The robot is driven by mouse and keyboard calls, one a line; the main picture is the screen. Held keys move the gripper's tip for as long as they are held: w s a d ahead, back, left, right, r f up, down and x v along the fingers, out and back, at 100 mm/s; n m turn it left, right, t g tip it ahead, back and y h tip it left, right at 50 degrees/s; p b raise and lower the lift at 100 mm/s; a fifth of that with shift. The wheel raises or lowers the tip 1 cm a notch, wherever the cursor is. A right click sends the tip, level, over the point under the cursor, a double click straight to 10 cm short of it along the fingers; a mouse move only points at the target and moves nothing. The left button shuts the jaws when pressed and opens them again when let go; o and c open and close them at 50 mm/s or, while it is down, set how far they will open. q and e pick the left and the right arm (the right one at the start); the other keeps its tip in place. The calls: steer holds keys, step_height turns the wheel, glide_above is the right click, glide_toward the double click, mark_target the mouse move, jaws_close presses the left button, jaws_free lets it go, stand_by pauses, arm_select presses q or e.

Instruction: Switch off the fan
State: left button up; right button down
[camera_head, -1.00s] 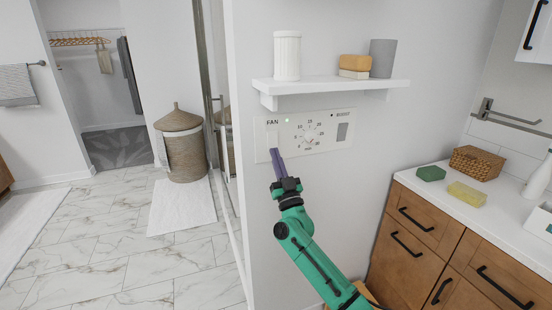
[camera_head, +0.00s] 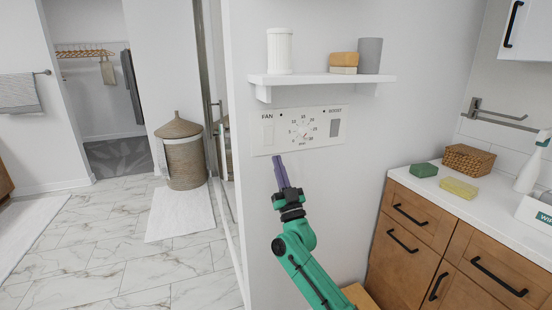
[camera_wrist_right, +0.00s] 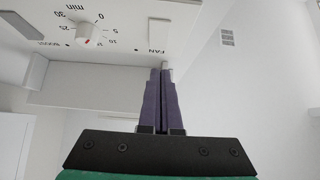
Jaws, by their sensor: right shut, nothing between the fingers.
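The white control panel (camera_head: 318,140) is on the wall under a shelf. It carries a FAN rocker switch (camera_head: 267,134) at its left, a timer dial (camera_head: 305,132) in the middle and a grey BOOST switch (camera_head: 335,128) at its right. The small indicator (camera_head: 281,115) beside the FAN label looks dark. My right gripper (camera_head: 279,158) has its purple fingers shut and empty, with tips just below the panel's lower edge, apart from the switch in the head view. The right wrist view shows the closed fingers (camera_wrist_right: 161,72) near the FAN label. My left gripper is out of view.
The shelf (camera_head: 320,79) above the panel holds a white jar (camera_head: 279,51), soap-like blocks (camera_head: 344,62) and a grey cup (camera_head: 370,55). A counter (camera_head: 455,200) with sponges and a basket (camera_head: 469,158) stands right. The floor at left is open.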

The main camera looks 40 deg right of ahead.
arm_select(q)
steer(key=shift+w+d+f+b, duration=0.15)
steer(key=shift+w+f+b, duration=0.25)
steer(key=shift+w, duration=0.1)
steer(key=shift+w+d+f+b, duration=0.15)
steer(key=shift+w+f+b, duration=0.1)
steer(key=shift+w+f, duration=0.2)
arm_select(e)
step_height(320, 180, down, 6)
steer(key=s, duration=0.2)
steer(key=shift+s+a, duration=0.3)
steer(key=shift+a, duration=0.05)
